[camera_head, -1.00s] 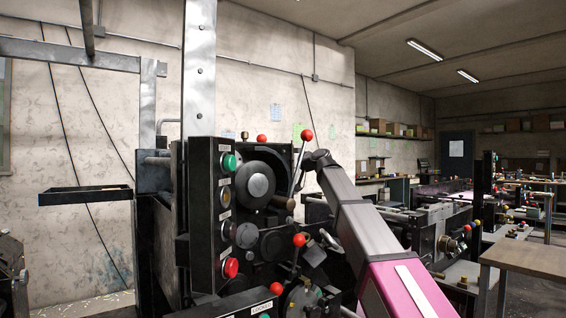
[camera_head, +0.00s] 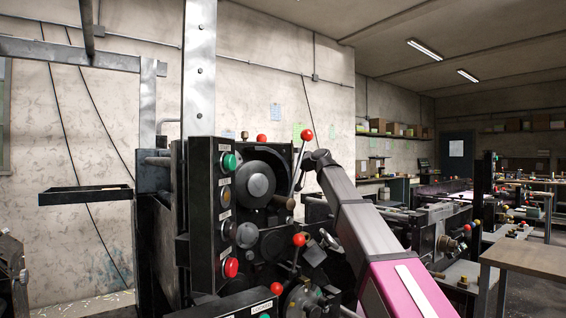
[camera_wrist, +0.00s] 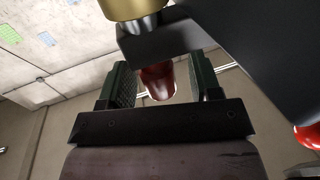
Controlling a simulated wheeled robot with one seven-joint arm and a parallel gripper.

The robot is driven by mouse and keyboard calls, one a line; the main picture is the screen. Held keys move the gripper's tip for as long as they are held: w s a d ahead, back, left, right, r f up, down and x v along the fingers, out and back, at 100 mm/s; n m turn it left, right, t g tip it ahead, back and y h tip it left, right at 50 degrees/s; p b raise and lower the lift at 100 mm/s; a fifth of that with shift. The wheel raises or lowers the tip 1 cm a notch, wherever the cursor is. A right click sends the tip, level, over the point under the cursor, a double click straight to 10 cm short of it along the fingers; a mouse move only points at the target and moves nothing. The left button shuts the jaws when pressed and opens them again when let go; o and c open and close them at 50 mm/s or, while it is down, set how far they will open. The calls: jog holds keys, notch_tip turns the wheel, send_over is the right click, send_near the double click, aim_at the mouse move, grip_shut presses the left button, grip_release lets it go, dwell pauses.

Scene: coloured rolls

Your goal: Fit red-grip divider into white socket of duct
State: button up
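My gripper (camera_wrist: 160,84) is open in the wrist view, its two green-padded fingers apart. A red rounded grip (camera_wrist: 157,82) shows between the fingers, with a gap on its right side; it looks like the divider's red grip. It hangs below a dark bar (camera_wrist: 165,40), which hides its upper part. In the head view my arm reaches up beside the machine, and the gripper itself cannot be made out. I cannot pick out the duct's white socket in either view.
A brass cylinder (camera_wrist: 133,8) sits close above the dark bar. A red knob (camera_wrist: 308,137) is at the right. In the head view, the machine (camera_head: 265,200) has a button panel (camera_head: 214,215) and a red-knobbed lever (camera_head: 306,134) close to my arm.

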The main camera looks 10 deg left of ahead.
jog(key=v, duration=1)
jog(key=shift+s+d, duration=0.2)
jog(key=shift+d, duration=0.15)
